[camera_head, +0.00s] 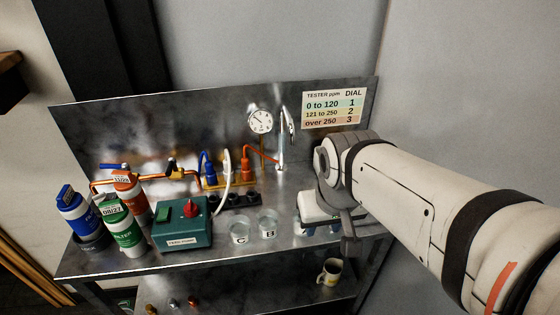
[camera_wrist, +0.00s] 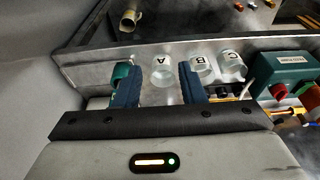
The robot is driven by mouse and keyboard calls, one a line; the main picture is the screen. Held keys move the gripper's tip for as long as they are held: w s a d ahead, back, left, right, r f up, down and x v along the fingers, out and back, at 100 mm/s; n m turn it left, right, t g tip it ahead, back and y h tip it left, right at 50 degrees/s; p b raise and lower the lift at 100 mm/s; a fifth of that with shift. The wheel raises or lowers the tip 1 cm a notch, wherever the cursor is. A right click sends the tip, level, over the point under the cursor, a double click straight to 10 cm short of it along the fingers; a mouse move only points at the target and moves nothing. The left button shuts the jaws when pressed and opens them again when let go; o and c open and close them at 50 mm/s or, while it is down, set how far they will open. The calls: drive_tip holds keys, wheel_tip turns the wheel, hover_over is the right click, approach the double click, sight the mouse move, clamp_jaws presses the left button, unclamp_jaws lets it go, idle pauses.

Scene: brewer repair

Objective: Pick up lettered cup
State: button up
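Three clear lettered cups stand on the metal bench. Cup A (camera_wrist: 162,78) shows in the wrist view between my fingers and just beyond them; I cannot tell if they touch it. In the head view my gripper and arm hide it. Cup B (camera_head: 268,223) and cup C (camera_head: 240,231) stand to its left in the head view; in the wrist view, cup B (camera_wrist: 203,70) and cup C (camera_wrist: 232,69) are to its right, outside my fingers. My gripper (camera_head: 320,229) is low over the right part of the bench. In the wrist view my gripper (camera_wrist: 157,80) has its blue fingers apart.
Blue, orange and green canisters (camera_head: 124,232) are further left. A tap (camera_head: 283,140) and pipes are behind. A green object (camera_wrist: 120,73) is by my left finger. A mug (camera_head: 330,271) sits on the lower shelf.

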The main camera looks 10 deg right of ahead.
drive_tip(key=shift+o, duration=1.4)
drive_tip(key=shift+w, duration=0.2)
drive_tip(key=o, duration=0.6)
drive_tip(key=w+f+n, duration=0.1)
drive_tip(key=w, duration=0.1)
drive_tip(key=w+f+n+g+b, duration=0.1)
drive_tip(key=w, duration=0.1)
drive_tip(key=w+f+b, duration=0.1)
drive_tip(key=w, duration=0.1)
drive_tip(key=shift+w+f+n+g, duration=0.25)
drive_tip(key=shift+w+n+g, duration=0.05)
drive_tip(key=shift+w+n, duration=0.1)
drive_tip(key=shift+c, duration=0.2)
drive_tip(key=shift+w+d+f+n+g+b, duration=0.15)
drive_tip(key=shift+w+f+n, duration=0.25)
drive_tip(key=shift+w+f, duration=1.2)
drive_tip(key=shift+w+a+f+n+g+b, duration=0.1)
drive_tip(key=shift+w+f+n+g+b, duration=0.35)
drive_tip(key=shift+f, duration=2.15)
drive_tip(key=shift+w+d+f+n+b, duration=0.1)
drive_tip(key=shift+w+f+n, duration=0.25)
drive_tip(key=shift+w+f, duration=1.3)
